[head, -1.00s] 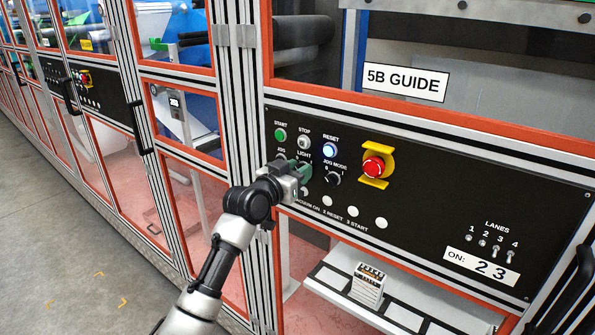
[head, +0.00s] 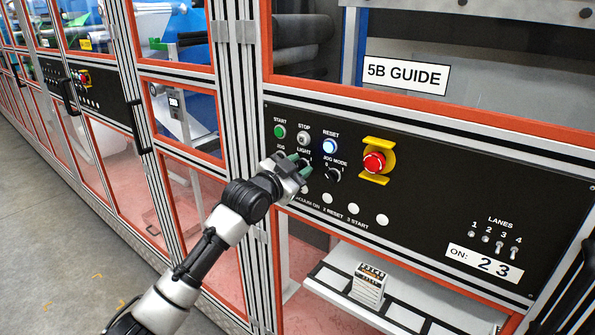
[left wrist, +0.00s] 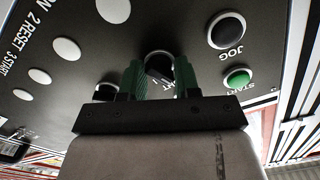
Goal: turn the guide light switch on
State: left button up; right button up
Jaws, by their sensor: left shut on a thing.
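The guide light switch is a black rotary knob (left wrist: 159,66) under the LIGHT label on the 5B GUIDE panel (head: 430,215). My left gripper (head: 302,164) is at this knob, with its green fingers on either side of it. In the left wrist view the gripper (left wrist: 160,78) is shut on the knob. In the head view the fingers hide most of the knob, and I cannot tell its exact angle. My right gripper is not in view.
Close by are the green START button (head: 280,132), the STOP button (head: 304,138), the lit RESET button (head: 330,146) and the JOG MODE knob (head: 335,174). A red emergency stop (head: 374,163) is to the right. Lane toggles (head: 499,248) are farther right.

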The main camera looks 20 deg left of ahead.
pick_arm(q)
jog(key=m, duration=0.3)
jog(key=m+p, duration=0.1)
jog(key=m, duration=0.1)
jog(key=shift+m, duration=0.4)
jog(key=m+p, duration=0.2)
jog(key=m, duration=0.2)
jog(key=shift+f+m+p, duration=0.15)
jog(key=shift+m+p, duration=0.35)
jog(key=shift+m, duration=0.9)
jog(key=o, duration=0.8)
jog(key=shift+d, duration=0.1)
